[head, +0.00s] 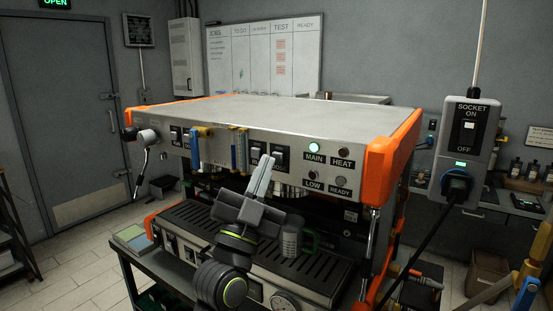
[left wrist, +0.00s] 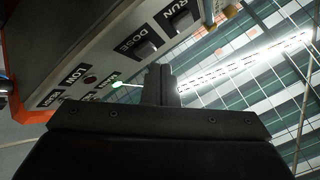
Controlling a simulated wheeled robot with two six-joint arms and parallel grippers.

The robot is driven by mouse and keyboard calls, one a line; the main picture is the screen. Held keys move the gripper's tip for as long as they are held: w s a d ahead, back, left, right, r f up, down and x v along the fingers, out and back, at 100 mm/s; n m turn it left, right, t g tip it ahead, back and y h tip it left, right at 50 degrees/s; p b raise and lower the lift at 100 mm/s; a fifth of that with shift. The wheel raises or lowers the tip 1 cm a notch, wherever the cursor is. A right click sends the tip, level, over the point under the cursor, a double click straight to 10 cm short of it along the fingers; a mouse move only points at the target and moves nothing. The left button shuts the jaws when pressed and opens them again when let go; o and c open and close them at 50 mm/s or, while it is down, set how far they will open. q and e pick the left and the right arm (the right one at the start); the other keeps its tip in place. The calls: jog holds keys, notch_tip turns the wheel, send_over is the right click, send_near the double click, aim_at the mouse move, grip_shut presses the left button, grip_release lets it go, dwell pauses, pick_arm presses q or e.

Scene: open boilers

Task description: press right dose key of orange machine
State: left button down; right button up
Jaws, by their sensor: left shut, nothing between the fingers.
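The orange machine (head: 395,150) is a boiler with a steel top and orange end panels, seen from the front right. Its right key pair is on the front panel: the dose key (head: 280,157) on the right and the run key (head: 257,151) beside it. In the left wrist view the dose key (left wrist: 149,48) and run key (left wrist: 181,20) show clearly with their labels. My left gripper (head: 266,163) is shut and empty, its fingertips in front of the panel close to the dose key. In the wrist view the fingertips (left wrist: 161,70) appear just below that key; contact cannot be told.
The green MAIN lamp (head: 314,148) is lit, right of the keys. Blue-and-yellow handles (head: 239,150) stand out from the panel left of the keys. A drip tray (head: 313,257) lies below. A socket box (head: 467,150) with a black cable is at right.

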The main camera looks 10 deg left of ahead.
pick_arm(q)
jog(key=shift+w+d, duration=0.15)
jog(key=shift+w, duration=0.2)
jog(key=shift+w+d, duration=0.15)
jog(key=shift+w, duration=0.25)
dwell(0.7)
dwell(0.3)
jog(key=shift+s+a+b, duration=0.3)
jog(key=shift+s+b, duration=0.05)
jog(key=shift+s, duration=0.45)
jog(key=s, duration=0.1)
jog(key=s+a, duration=0.1)
jog(key=s, duration=0.2)
jog(key=shift+s+a, duration=0.35)
